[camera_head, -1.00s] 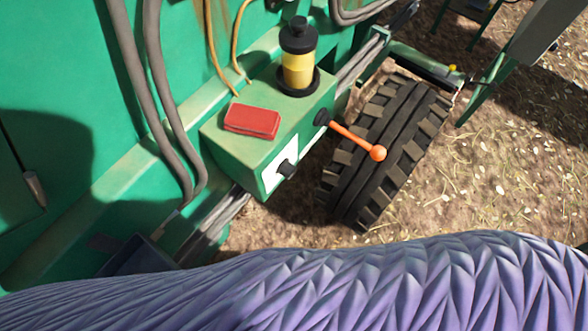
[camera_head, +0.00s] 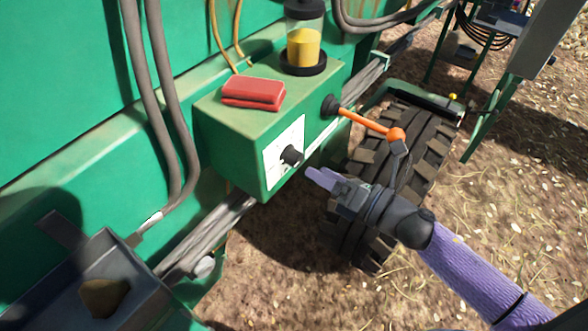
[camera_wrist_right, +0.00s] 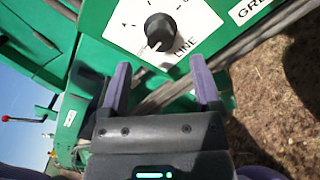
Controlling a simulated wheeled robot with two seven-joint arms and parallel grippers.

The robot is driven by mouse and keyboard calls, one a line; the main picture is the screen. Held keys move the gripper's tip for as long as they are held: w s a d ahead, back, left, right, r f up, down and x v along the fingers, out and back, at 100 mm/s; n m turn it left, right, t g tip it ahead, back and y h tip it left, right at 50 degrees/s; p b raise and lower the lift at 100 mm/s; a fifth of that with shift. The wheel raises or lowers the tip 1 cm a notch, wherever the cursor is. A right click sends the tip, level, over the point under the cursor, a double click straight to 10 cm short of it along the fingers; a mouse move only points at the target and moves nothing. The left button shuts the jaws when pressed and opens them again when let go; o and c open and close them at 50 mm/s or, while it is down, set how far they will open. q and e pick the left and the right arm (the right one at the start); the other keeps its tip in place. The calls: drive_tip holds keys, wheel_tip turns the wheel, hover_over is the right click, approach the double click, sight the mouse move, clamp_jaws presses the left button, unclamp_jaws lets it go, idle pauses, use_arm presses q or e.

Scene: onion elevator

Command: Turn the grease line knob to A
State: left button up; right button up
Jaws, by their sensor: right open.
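The grease line knob (camera_head: 291,155) is a black knob on a white dial plate (camera_head: 271,168) on the front of a green box. In the right wrist view the knob (camera_wrist_right: 160,30) sits at top centre, with an "A" at its left on the plate (camera_wrist_right: 200,18) and "LINE" below right. I cannot tell clearly which mark it points to. My right gripper (camera_head: 318,178) is just right of and below the knob in the head view, apart from it. In the wrist view its two purple fingers (camera_wrist_right: 160,68) are spread and empty, below the knob. My left gripper is not in view.
A tyre (camera_head: 415,140) is behind. A dark tray (camera_head: 65,278) is at lower left.

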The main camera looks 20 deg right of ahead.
sight(299, 162)
drive_tip(key=x, duration=0.6)
drive_tip(key=shift+d, duration=0.1)
clamp_jaws()
